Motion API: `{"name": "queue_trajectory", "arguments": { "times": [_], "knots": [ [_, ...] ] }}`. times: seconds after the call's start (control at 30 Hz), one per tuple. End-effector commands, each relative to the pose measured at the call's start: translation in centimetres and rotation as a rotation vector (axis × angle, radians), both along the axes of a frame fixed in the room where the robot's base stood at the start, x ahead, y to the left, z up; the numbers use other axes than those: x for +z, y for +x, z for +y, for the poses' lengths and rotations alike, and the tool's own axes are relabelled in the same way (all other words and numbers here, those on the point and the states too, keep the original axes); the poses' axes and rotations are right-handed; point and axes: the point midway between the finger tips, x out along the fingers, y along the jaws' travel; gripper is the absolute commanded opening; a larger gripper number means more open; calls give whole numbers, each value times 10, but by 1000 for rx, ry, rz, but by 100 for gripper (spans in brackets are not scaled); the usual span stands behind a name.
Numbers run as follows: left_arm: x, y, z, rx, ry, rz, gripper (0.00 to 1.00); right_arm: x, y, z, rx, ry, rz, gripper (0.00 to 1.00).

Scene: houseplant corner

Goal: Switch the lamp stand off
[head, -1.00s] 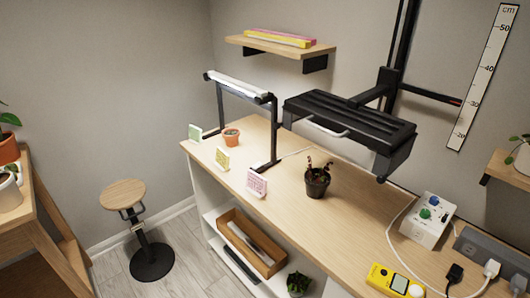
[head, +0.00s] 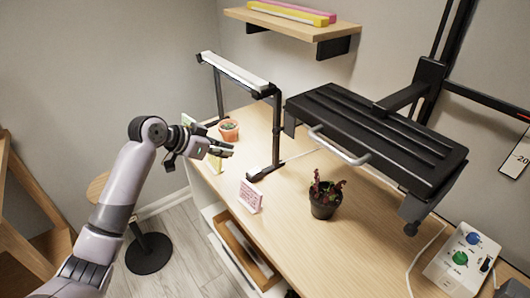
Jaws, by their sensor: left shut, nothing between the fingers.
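The lamp stand (head: 277,128), a black frame with a long white light bar (head: 233,71) across its top, stands upright at the back left of the wooden table. I cannot tell from its white bar whether it is lit, and I cannot make out a switch on it. My left gripper (head: 231,150) is shut and empty. It is over the table's left end, to the left of the stand's near leg and just in front of a small terracotta pot (head: 229,132). It appears apart from the stand. My right gripper is not in view.
A large black lamp panel (head: 375,135) hangs over the table. A dark pot (head: 324,207) with a reddish plant and a pink card (head: 250,197) stand near the lamp stand. A control box (head: 461,260) with knobs is at right. A shelf (head: 291,27) is above.

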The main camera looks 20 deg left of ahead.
Motion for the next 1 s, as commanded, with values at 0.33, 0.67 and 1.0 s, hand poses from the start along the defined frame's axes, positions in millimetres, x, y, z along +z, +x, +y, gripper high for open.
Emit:
{"name": "queue_trajectory", "arguments": {
  "times": [0.33,0.67,1.0],
  "knots": [
    [21,-5,-4,-40,13,-25,0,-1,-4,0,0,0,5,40],
    [9,7,-13,-39,8,-23,0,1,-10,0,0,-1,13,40],
    [-35,51,-48,-39,7,-22,0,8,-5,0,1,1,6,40]
  ]
}}
